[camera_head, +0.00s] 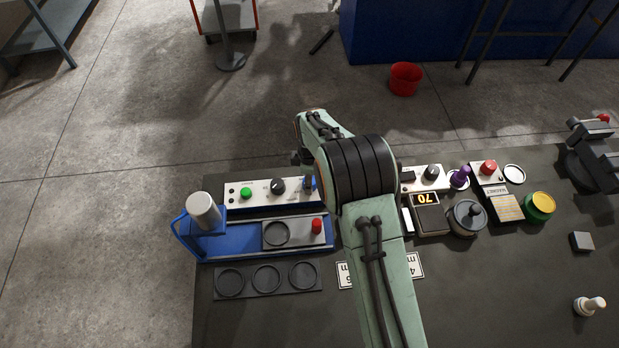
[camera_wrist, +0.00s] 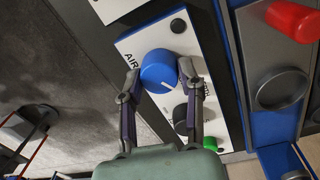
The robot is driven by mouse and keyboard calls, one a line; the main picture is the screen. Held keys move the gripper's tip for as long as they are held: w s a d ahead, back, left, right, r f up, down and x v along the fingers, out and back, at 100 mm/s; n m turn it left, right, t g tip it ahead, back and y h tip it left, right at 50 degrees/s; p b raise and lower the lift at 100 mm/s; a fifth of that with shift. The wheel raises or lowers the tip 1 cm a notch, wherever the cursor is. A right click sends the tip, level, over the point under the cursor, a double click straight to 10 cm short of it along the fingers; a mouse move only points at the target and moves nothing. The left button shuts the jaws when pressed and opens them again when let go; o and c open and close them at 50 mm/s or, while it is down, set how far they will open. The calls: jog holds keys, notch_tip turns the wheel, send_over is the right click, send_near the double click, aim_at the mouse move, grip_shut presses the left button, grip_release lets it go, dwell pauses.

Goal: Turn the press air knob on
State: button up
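The air knob (camera_wrist: 158,72) is a round blue knob with a white pointer line, on a white panel beside the printed word AIR in the wrist view. My gripper (camera_wrist: 160,70) has one finger on each side of it, and both fingertips look to be against its sides. The knob's body hides part of the fingertip contact. In the head view, the press control panel (camera_head: 235,202) carries a green button (camera_head: 246,193) and a black dial (camera_head: 278,186). My arm covers the panel's right end and hides most of the gripper.
The blue press (camera_head: 188,239) with a white cylinder (camera_head: 203,211) stands in front of the panel. A red button (camera_head: 316,225) and a grey plate with a round mould lie close by. Several instruments, including a display reading 70 (camera_head: 427,199), stand right of my arm.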

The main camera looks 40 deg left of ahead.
jog(key=shift+m, duration=0.3)
jog(key=m, duration=0.3)
jog(key=shift+f+m, duration=0.1)
jog(key=shift+m, duration=0.3)
jog(key=m, duration=0.4)
jog(key=shift+m+h, duration=0.3)
jog(key=m, duration=0.4)
jog(key=shift+m, duration=2.1)
